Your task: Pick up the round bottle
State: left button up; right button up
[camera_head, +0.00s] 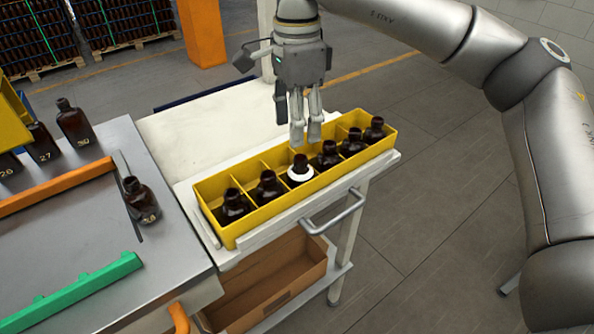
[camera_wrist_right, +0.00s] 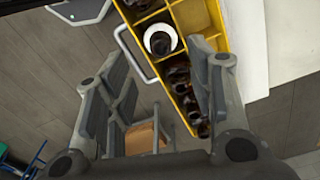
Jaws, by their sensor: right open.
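A yellow divided box (camera_head: 228,238) on the cart holds a row of dark amber bottles, including one at the near left end (camera_head: 234,205) and one at the far right end (camera_head: 375,130). A bottle with a white ring around it (camera_head: 300,172) stands upright near the middle; it also shows in the right wrist view (camera_wrist_right: 161,43). The frames do not settle which bottle is the round one. My right gripper (camera_head: 306,138) points down just above and behind the ringed bottle, open and empty. In the wrist view its fingers (camera_wrist_right: 163,60) are spread apart. My left gripper is out of view.
Left of the cart is a grey table (camera_head: 90,245) with numbered bottles (camera_head: 142,203), an orange bar (camera_head: 58,190) and a green bar (camera_head: 75,290). The cart has a front handle (camera_head: 335,212) and a cardboard box (camera_head: 265,285) below. The white surface behind the box is clear.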

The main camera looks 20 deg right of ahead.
aim_at(300, 158)
jog(key=f, duration=0.3)
jog(key=shift+s, duration=0.3)
jog(key=f, duration=0.1)
jog(key=f+p, duration=0.2)
jog(key=f, duration=0.1)
jog(key=shift+w+d, duration=0.3)
jog(key=shift+f+p, duration=0.3)
jog(key=shift+f, duration=0.3)
jog(key=shift+c, duration=1)
jog(key=c, duration=0.5)
grip_shut()
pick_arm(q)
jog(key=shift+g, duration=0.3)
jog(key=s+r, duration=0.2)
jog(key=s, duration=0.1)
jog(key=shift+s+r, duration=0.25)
